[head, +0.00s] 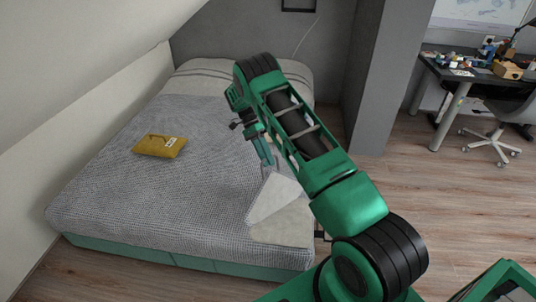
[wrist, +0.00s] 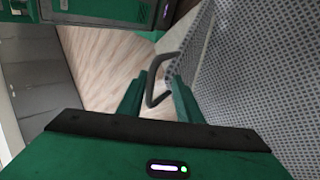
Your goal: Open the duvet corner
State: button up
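The grey textured duvet (head: 190,205) covers most of the bed. Its near right corner (head: 272,194) is lifted and turned back as a pale flap, with a beige patch (head: 285,226) showing below it. My gripper (head: 268,160) is over the right side of the bed, at the upper end of the flap. In the wrist view my gripper (wrist: 158,88) has its two green fingers apart. A dark bent loop handle (wrist: 154,75) passes between them, and I cannot tell whether they touch it. The duvet (wrist: 260,70) also fills the right of the wrist view.
A mustard yellow pouch (head: 160,146) lies on the duvet to the left. A sloped wall borders the bed's left side. A grey pillar (head: 385,80) stands behind right. A cluttered desk (head: 470,70) and a chair (head: 500,105) are at the far right. The wooden floor (head: 450,200) is clear.

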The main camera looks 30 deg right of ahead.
jog(key=shift+w+f, duration=0.4)
jog(key=shift+w, duration=0.1)
jog(key=s+d+r+v, duration=0.1)
jog(key=v, duration=1)
jog(key=shift+s+a+r, duration=0.15)
jog(key=shift+a+r, duration=0.15)
jog(key=shift+a, duration=0.05)
